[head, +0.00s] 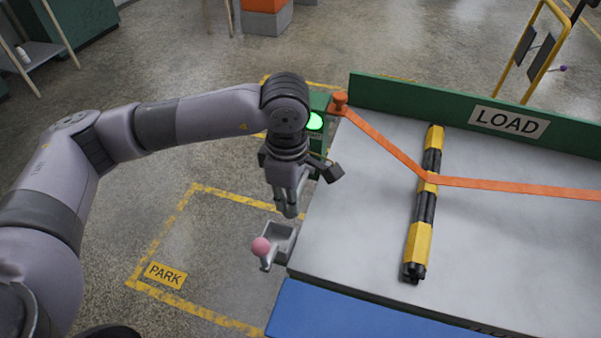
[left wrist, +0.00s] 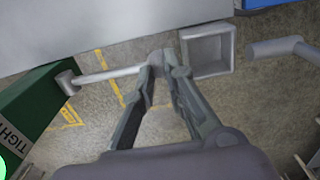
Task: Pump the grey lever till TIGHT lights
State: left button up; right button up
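The grey lever (left wrist: 108,75) is a round bar reaching out from the green box (left wrist: 35,110) in the left wrist view. My left gripper (left wrist: 160,66) is shut on the lever's far end, with one finger on each side. In the head view my left gripper (head: 290,212) points down beside the table's left edge, and the lever is mostly hidden there. The box bears the word TIGHT, partly cut off. Its round lamp (head: 315,121) glows green, and it also glows in the left wrist view (left wrist: 2,168). My right gripper is not in view.
An orange strap (head: 390,146) runs from an orange post over a black-and-yellow bundle (head: 421,238) on the grey table (head: 345,215). A yellow-marked PARK area (head: 222,228) is clear floor.

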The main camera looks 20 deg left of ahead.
pick_arm(q)
jog(key=shift+w+d+r+p, duration=0.1)
jog(key=shift+r+p, duration=0.25)
jog(key=shift+r, duration=0.6)
jog(key=shift+r+p, duration=0.35)
jog(key=shift+r, duration=0.4)
jog(key=shift+w+r, duration=0.1)
jog(key=shift+r, duration=0.35)
jog(key=shift+w+r+p, duration=0.3)
jog(key=shift+r+p, duration=0.1)
jog(key=shift+r, duration=0.2)
jog(key=r, duration=0.1)
jog(key=w+r+p, duration=0.1)
jog(key=r, duration=0.1)
jog(key=shift+w, duration=0.15)
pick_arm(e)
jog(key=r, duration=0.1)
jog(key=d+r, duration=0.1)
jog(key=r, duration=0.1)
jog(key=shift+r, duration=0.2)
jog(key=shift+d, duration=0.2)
